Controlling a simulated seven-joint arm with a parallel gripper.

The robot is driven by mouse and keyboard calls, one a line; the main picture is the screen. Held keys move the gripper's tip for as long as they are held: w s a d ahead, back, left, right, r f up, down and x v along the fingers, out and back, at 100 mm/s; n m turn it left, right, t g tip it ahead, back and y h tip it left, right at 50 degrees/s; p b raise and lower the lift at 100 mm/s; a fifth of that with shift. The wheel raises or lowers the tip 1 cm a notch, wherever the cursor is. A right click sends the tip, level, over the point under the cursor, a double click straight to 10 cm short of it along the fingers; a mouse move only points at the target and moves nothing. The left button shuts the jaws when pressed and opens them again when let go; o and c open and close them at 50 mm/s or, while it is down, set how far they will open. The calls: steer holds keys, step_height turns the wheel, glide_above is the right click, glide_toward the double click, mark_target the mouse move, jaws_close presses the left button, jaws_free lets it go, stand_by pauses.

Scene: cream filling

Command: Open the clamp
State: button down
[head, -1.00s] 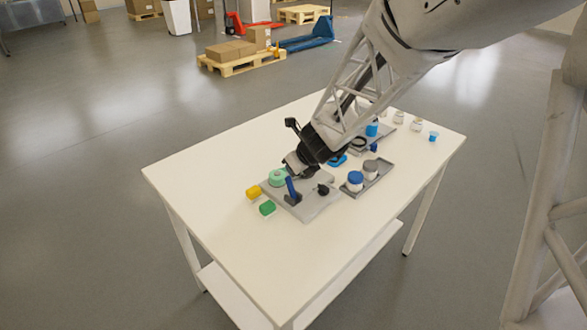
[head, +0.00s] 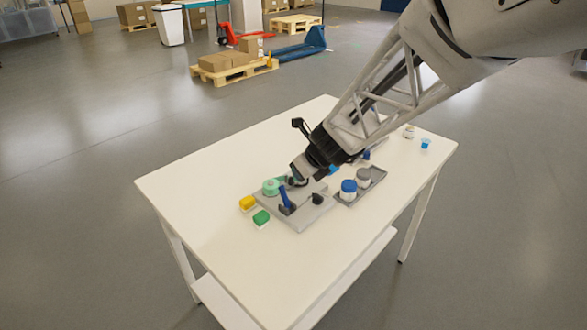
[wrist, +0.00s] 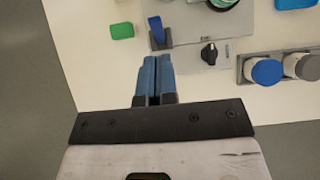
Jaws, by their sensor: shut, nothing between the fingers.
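The clamp has a blue lever (head: 284,195) on a dark base, standing upright on a grey plate (head: 304,222). In the wrist view the lever (wrist: 156,29) is just beyond my fingertips and slightly left, with a visible gap. My gripper (wrist: 155,62) has its two blue fingers together, with nothing between them. In the head view my gripper (head: 297,180) is over the plate, close behind the lever and right of a mint-green round part (head: 270,187); its fingertips are hard to make out there.
A black knob (wrist: 209,53) is on the plate right of the clamp. Yellow (head: 247,203) and green (head: 261,218) blocks lie left of the plate. A grey tray (head: 368,192) holds a blue-lidded jar (head: 348,190) and a grey-lidded jar (head: 363,177). The front of the white table (head: 220,240) is clear.

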steer(key=v, duration=0.6)
steer(key=shift+w+a+r, duration=0.3)
steer(key=shift+r, duration=0.25)
steer(key=s+d+r+n+h, duration=0.1)
steer(key=s+d+n, duration=0.3)
steer(key=s+n, duration=0.5)
steer(key=s+d+r+n+g+h, duration=0.1)
steer(key=s+d+n+h, duration=0.1)
steer(key=s+d+n, duration=0.3)
steer(key=s+d+r+n+g+h, duration=0.1)
steer(key=s+d+n, duration=0.3)
steer(key=s+n, duration=0.8)
steer(key=s+h, duration=0.1)
steer(key=s, duration=0.1)
steer(key=shift+s+d+n, duration=0.3)
steer(key=shift+s+n, duration=0.05)
steer(key=shift+n, duration=0.05)
